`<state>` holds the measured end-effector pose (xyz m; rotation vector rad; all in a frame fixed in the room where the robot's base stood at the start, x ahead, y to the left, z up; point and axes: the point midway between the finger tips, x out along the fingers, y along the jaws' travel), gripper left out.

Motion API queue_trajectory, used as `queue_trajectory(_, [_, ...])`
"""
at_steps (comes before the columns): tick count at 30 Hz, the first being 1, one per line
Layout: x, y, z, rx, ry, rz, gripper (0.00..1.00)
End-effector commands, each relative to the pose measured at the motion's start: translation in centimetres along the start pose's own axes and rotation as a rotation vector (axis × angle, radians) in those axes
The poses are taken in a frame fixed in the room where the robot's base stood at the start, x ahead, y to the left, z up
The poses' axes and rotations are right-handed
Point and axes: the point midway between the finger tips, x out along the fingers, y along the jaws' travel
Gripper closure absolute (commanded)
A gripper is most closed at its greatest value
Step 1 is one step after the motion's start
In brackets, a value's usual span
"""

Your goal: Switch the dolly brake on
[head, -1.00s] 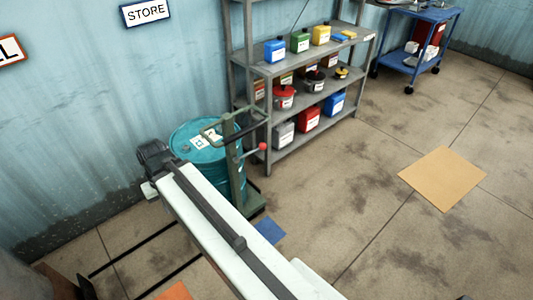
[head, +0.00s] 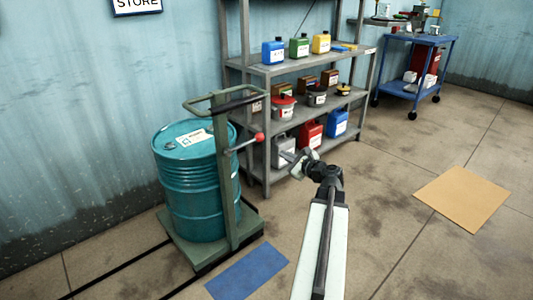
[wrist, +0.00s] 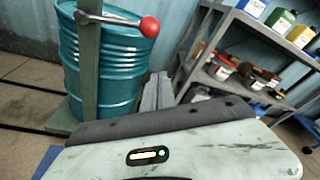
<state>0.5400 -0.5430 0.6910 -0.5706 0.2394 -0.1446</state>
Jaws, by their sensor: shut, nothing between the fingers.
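The green dolly (head: 221,175) stands by the wall with a teal drum (head: 185,205) on its base. A lever with a red knob (head: 259,137) sticks out from the dolly's post, slanting up to the right. In the wrist view the red knob (wrist: 149,26) is at the top centre, beyond my fingers and apart from them. My gripper (head: 288,157) is shut and empty, to the right of the knob and slightly lower in the head view. Its fingers also show in the wrist view (wrist: 156,90), pointing towards the drum's right side.
A grey shelf (head: 262,175) with cans and pots stands close behind my gripper. A blue trolley (head: 410,88) is at the back right. A blue floor patch (head: 248,272) lies before the dolly and a tan one (head: 463,198) at the right. The floor between is clear.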

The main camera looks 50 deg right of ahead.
Motion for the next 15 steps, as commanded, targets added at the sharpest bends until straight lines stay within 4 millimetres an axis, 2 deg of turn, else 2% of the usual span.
queue_trajectory(8, [0.6, 0.1, 0.1, -0.005, 0.0, 0.005, 1.0])
queue_trajectory(11, [2.0, 0.1, 0.1, -0.006, -0.001, 0.007, 1.0])
queue_trajectory(15, [5.1, 0.2, 0.0, -0.007, -0.001, 0.008, 1.0])
